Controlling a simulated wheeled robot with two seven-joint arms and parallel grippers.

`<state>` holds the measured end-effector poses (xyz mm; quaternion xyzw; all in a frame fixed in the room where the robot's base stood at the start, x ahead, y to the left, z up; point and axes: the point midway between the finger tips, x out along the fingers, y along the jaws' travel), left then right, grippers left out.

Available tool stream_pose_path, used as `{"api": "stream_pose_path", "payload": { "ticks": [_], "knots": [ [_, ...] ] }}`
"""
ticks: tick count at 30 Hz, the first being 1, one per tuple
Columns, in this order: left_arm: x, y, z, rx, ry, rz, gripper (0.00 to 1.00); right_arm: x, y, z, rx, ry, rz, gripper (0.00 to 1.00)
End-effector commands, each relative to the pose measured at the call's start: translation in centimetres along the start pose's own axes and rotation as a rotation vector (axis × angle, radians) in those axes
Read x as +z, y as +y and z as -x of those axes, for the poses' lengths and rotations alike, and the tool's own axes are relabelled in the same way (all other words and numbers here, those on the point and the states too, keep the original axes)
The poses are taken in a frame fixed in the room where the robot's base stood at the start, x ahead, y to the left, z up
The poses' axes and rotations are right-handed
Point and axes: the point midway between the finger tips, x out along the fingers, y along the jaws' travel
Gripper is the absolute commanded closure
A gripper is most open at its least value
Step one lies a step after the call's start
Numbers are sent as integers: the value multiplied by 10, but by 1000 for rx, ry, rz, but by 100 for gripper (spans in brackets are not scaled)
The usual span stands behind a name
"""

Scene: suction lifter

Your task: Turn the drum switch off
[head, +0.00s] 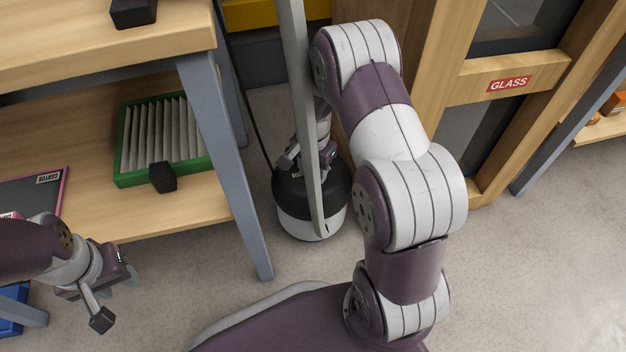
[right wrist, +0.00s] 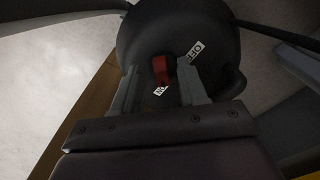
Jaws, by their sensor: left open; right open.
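The drum (head: 292,190) stands on the floor, with a black top and a white lower part. A grey post partly hides it in the head view. In the right wrist view its black top (right wrist: 150,35) carries a red switch (right wrist: 163,70), an OFF label (right wrist: 197,50) and a second label, partly hidden, near the switch. My right gripper (right wrist: 158,72) is open, with its fingers on either side of the red switch; contact cannot be told. My left gripper (head: 115,287) is open and empty at the lower left, away from the drum.
A wooden shelf unit (head: 215,212) with grey legs stands left of the drum, holding a green-framed pleated filter (head: 125,150). A wooden bin frame marked GLASS (head: 509,84) stands to the right. The floor at the lower right is clear.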

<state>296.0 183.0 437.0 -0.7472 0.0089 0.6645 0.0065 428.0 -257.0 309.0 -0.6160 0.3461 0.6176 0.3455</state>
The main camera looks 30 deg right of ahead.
Motion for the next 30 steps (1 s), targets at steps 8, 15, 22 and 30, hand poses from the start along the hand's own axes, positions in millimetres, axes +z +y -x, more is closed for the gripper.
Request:
{"api": "stream_pose_path", "payload": {
  "ticks": [8, 15, 22, 30],
  "knots": [
    [1, 0, -6, 0, 1, 0, 57, 0, 0, -9, -2, 1, 0, 57],
    [1, 0, -6, 0, 1, 0, 57, 0, 0, -9, -1, 1, 1, 100],
    [0, 0, -2, 0, 0, 0, 57, 0, 0, -8, -1, 1, 14, 100],
    [-3, 0, 25, 0, 1, 0, 57, 0, 2, -2, 1, -1, 137, 100]
  ]
}}
